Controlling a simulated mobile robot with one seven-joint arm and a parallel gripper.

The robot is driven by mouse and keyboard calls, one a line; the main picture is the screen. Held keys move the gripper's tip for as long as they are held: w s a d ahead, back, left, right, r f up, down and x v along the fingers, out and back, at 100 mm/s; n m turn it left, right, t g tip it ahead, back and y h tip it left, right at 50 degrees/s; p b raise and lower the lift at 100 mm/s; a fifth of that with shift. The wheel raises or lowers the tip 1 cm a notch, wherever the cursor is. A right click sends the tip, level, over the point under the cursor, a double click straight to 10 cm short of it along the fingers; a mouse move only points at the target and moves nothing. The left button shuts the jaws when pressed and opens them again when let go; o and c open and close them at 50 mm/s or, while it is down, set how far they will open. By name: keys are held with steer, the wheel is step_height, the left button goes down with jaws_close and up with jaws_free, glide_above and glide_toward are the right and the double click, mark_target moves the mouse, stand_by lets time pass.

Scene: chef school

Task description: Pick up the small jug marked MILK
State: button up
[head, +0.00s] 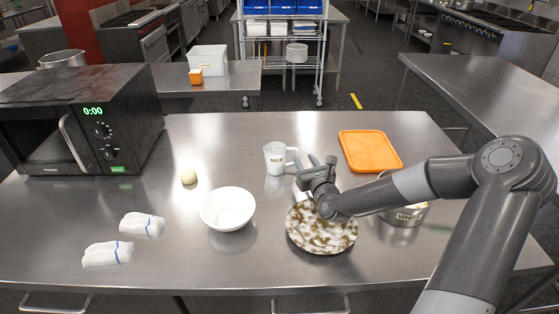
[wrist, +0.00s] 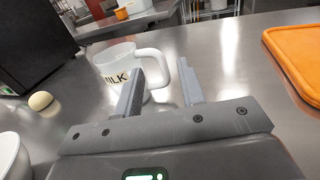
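The small white jug (head: 275,158) stands upright on the steel counter, with its handle toward the right. In the wrist view the jug (wrist: 113,66) shows part of a dark label reading "ILK", the rest being out of sight round its side. My gripper (head: 322,160) is just right of the jug and on the near side of it. In the wrist view my gripper (wrist: 161,92) has its two fingers spread, with the jug's handle (wrist: 158,65) appearing between them. The left finger overlaps the jug's lower part in that view. I cannot tell whether it touches. Nothing is gripped.
An orange tray (head: 370,151) lies right of the jug. A speckled plate (head: 322,238) is under my arm, beside a pot marked WHITE (head: 405,216). A white bowl (head: 228,208), pale ball (head: 188,177), folded cloths (head: 142,225) and microwave (head: 82,118) are left.

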mark_target(282, 159)
steer(key=shift+f, duration=0.65)
steer(key=x, duration=0.5)
steer(key=shift+f, duration=0.3)
jaws_close()
